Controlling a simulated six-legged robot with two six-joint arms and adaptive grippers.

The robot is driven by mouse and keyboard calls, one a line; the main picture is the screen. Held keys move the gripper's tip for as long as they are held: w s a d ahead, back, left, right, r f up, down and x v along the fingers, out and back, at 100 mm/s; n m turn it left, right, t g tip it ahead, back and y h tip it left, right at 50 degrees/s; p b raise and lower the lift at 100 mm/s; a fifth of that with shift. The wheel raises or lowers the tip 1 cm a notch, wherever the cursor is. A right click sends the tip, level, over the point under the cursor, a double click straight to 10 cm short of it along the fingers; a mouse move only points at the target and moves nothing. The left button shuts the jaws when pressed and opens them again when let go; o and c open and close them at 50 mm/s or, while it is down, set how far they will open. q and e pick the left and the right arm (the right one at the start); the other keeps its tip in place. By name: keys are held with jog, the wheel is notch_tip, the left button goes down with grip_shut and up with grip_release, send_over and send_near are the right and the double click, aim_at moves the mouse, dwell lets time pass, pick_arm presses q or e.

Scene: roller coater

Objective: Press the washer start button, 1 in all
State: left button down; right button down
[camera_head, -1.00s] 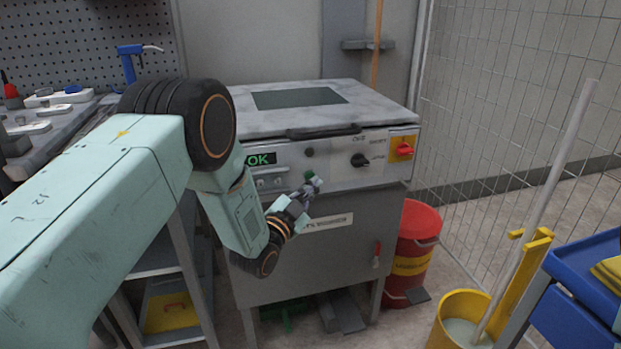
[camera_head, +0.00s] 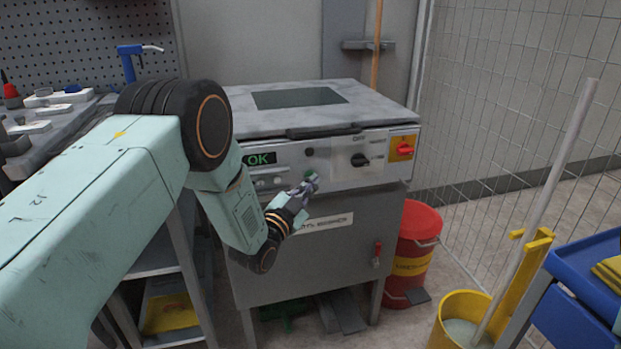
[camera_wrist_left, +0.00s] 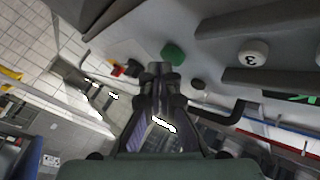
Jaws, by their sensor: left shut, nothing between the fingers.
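The washer (camera_head: 335,245) is a grey cabinet with a pale control panel, and it stands in the middle of the head view. A green button (camera_head: 311,175) sits on the lower part of the panel. It also shows in the wrist view (camera_wrist_left: 173,53), just beyond the fingertips. My left gripper (camera_head: 307,186) is shut and empty, its fingertips right at the button's lower side. I cannot tell whether they touch it. The fingers cover part of the button in the head view. My right gripper is not in view.
The panel also carries a green OK display (camera_head: 260,159), a black knob (camera_head: 359,160) and a red switch (camera_head: 405,149) on a yellow plate. A red bucket (camera_head: 416,225) stands right of the washer. A yellow mop bucket (camera_head: 452,335) and blue cart (camera_head: 580,262) are farther right.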

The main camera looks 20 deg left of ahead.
pick_arm(q)
jog(key=shift+w+a, duration=0.2)
jog(key=shift+w, duration=0.15)
dwell(0.4)
jog(key=shift+s+d, duration=0.1)
jog(key=shift+s, duration=0.05)
jog(key=shift+s+d+p, duration=0.3)
jog(key=shift+s+d, duration=0.1)
jog(key=shift+s, duration=0.2)
jog(key=s+d, duration=0.1)
jog(key=s+d+p, duration=0.1)
jog(key=s+p, duration=0.1)
jog(key=s, duration=0.1)
jog(key=shift+s+d, duration=0.1)
jog(key=shift+d, duration=0.3)
dwell(0.9)
